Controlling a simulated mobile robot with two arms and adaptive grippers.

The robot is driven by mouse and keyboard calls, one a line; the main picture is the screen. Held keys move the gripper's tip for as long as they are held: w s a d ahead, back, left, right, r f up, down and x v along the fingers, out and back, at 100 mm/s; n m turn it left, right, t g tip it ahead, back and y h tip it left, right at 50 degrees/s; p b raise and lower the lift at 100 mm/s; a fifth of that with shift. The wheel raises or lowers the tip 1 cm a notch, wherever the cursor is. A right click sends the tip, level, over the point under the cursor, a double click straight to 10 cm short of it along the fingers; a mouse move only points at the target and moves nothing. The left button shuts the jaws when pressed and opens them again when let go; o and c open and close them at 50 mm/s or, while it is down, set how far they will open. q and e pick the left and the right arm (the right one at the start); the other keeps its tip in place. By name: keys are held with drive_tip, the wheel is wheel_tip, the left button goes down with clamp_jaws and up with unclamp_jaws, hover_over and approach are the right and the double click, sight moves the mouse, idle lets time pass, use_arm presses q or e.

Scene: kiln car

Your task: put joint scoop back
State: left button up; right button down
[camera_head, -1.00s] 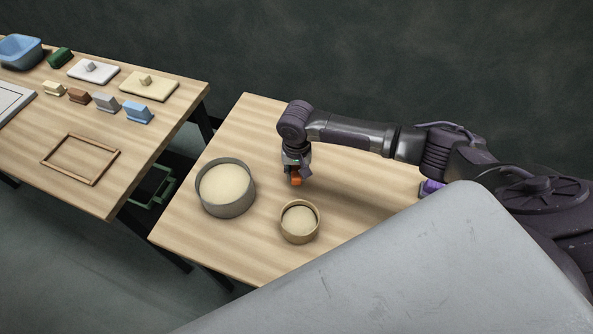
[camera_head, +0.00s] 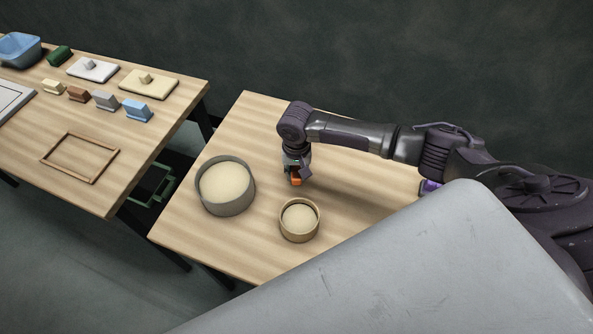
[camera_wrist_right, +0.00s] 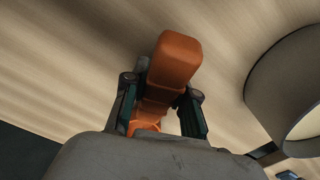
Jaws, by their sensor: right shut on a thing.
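The far part of the scoop is hidden by the gripper body. Whether it touches the table I cannot tell. My left gripper is not in view.
A grey tub (camera_head: 226,208) and a smaller tan tub (camera_head: 299,236), both with pale contents, stand on the near table (camera_head: 262,128). A purple thing (camera_head: 430,187) lies right, partly hidden. The left table holds blocks, boards, a wooden frame (camera_head: 112,161) and a blue basin (camera_head: 20,55).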

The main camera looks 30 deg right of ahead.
drive_tip(key=shift+f, duration=0.1)
idle(0.3)
drive_tip(key=c, duration=0.8)
unclamp_jaws()
drive_tip(key=shift+c, duration=0.2)
drive_tip(key=shift+r+p, duration=4.05)
drive_tip(key=shift+p, duration=0.65)
